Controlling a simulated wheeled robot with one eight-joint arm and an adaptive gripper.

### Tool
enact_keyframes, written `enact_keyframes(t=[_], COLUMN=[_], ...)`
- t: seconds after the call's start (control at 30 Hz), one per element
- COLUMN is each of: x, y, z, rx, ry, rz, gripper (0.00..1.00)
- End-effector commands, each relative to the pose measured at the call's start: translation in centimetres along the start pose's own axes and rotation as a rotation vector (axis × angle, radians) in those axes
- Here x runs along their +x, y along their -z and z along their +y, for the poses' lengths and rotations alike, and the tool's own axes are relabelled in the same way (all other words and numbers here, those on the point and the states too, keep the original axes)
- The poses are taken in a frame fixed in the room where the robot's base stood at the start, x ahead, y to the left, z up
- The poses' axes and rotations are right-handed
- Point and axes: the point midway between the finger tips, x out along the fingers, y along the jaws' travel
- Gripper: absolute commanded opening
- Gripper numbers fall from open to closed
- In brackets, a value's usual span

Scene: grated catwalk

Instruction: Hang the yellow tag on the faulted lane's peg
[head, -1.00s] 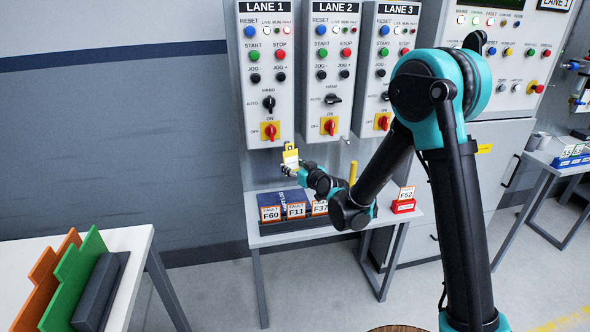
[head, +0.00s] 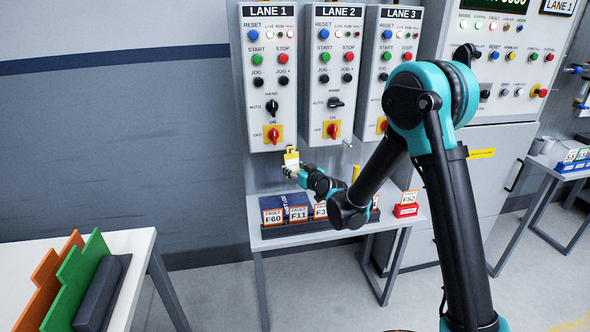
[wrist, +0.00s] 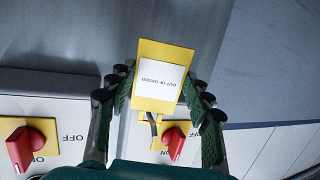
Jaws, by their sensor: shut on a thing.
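The yellow tag (head: 291,159) is held upright below the Lane 1 box (head: 267,75), a little right of its red switch. In the wrist view the tag (wrist: 158,75) has a white label reading OUT OF ORDER, upside down. My gripper (head: 291,171) is shut on the tag; its dark fingers show on both sides of it in the wrist view (wrist: 160,95). A small peg (head: 347,143) sticks out below the Lane 2 box (head: 333,75). Any peg under Lane 1 is hidden or too small to tell. The fault lamps are too small to read surely.
The Lane 3 box (head: 391,60) stands right of Lane 2, partly behind my arm. A small table (head: 330,232) below holds fault cards and a red holder (head: 405,211). A display (head: 558,6) at the upper right reads LANE 1. A white table (head: 130,245) stands at the left.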

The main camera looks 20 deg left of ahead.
Motion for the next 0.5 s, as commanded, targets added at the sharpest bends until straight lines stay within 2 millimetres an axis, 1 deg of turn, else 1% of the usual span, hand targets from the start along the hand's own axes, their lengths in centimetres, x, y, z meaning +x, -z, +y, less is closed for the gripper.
enact_keyframes(t=[0.33,0.37,0.5], x=[-0.01,-0.01,-0.01], y=[-0.01,-0.01,-0.01], z=[-0.01,-0.01,-0.01], rx=[0.0,0.0,0.0], ry=[0.0,0.0,0.0], rz=[0.0,0.0,0.0], gripper=[0.26,0.51,0.69])
